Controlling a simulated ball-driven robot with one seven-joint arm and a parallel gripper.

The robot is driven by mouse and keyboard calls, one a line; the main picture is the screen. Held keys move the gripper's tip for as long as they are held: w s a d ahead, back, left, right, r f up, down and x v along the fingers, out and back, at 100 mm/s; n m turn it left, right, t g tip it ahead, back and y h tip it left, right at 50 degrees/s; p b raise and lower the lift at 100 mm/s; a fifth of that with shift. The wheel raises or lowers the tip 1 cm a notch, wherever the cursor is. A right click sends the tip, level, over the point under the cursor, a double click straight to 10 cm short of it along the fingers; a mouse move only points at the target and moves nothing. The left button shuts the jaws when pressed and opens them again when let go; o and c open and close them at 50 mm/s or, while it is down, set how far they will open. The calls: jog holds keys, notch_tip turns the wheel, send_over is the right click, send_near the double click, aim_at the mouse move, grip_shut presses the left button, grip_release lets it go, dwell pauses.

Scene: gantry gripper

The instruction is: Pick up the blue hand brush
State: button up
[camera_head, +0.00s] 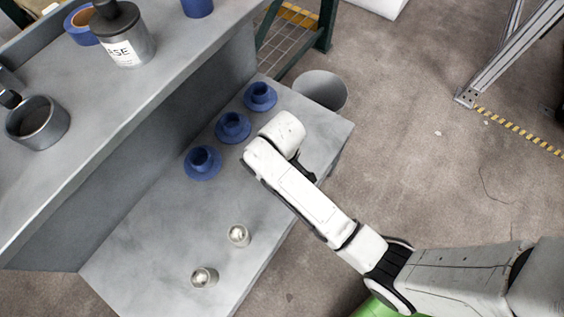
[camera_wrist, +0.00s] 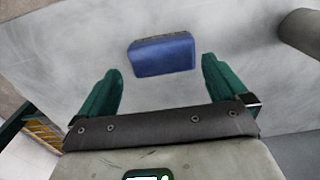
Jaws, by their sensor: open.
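In the wrist view, a blue block-shaped thing (camera_wrist: 162,56), which looks like the hand brush, lies on a grey surface just beyond my fingertips. Its far edge is dark and rough. My gripper (camera_wrist: 161,68) is open and empty, with one green finger on each side of the view. The blue thing lies between the fingers' lines but looks apart from both of them. In the head view, my white arm reaches over the right part of the lower grey bench (camera_head: 150,255). It hides my fingers, and the brush cannot be made out there.
Several things surround the arm: three blue flanged parts (camera_head: 233,127) in a row, two shiny metal knobs (camera_head: 239,235), and a grey bin (camera_head: 321,90) beyond the bench end. The upper shelf (camera_head: 130,85) holds a labelled can (camera_head: 124,48), a tape roll (camera_head: 78,25) and a grey cup (camera_head: 38,122).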

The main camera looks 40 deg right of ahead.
notch_tip(320, 180, down, 5)
jog(key=shift+s+a+b, duration=0.1)
jog(key=shift+b, duration=0.8)
jog(key=shift+c, duration=0.4)
jog(key=c, duration=0.6)
